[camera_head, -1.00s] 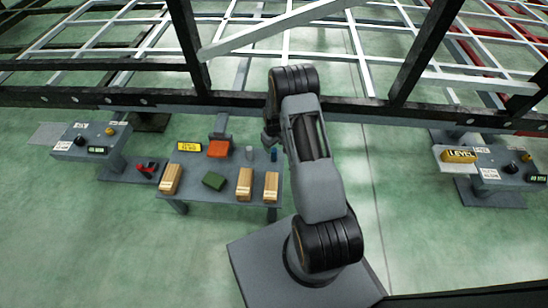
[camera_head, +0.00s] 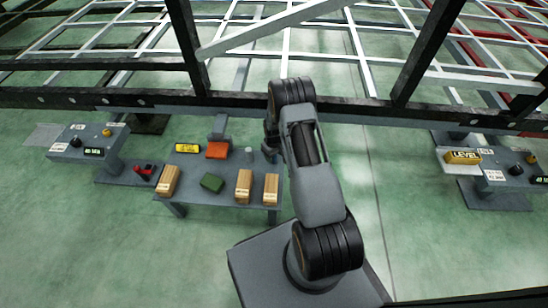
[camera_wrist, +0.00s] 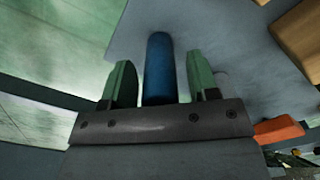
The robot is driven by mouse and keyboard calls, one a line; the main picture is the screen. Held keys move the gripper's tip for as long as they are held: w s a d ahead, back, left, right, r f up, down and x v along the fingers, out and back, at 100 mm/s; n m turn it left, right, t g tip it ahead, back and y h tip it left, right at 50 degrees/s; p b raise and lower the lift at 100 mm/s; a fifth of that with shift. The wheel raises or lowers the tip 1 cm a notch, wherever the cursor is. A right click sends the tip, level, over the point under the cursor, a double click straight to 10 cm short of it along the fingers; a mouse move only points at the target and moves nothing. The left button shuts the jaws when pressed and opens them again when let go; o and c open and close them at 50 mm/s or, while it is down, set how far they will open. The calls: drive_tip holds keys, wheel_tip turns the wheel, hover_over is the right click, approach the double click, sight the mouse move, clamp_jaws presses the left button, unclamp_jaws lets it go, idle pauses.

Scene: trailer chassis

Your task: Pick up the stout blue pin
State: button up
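The stout blue pin (camera_wrist: 160,68) stands between the two green fingers of my gripper (camera_wrist: 159,60) in the wrist view. A gap shows on each side of it, so the fingers are open and apart from it. The pin's lower part is hidden behind the gripper's grey body edge. In the head view my gripper (camera_head: 270,148) is at the right back part of the grey table (camera_head: 227,200), and the pin is mostly hidden there by it.
On the table are a grey pin (camera_head: 249,151), an orange block (camera_head: 217,150), a green block (camera_head: 212,183), several wooden blocks (camera_head: 243,186) and a yellow sign (camera_head: 187,148). The dark chassis beam (camera_head: 130,98) runs behind the table. Side stands (camera_head: 85,145) flank it.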

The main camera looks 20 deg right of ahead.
clamp_jaws()
drive_tip(key=shift+r, duration=0.1)
idle(0.3)
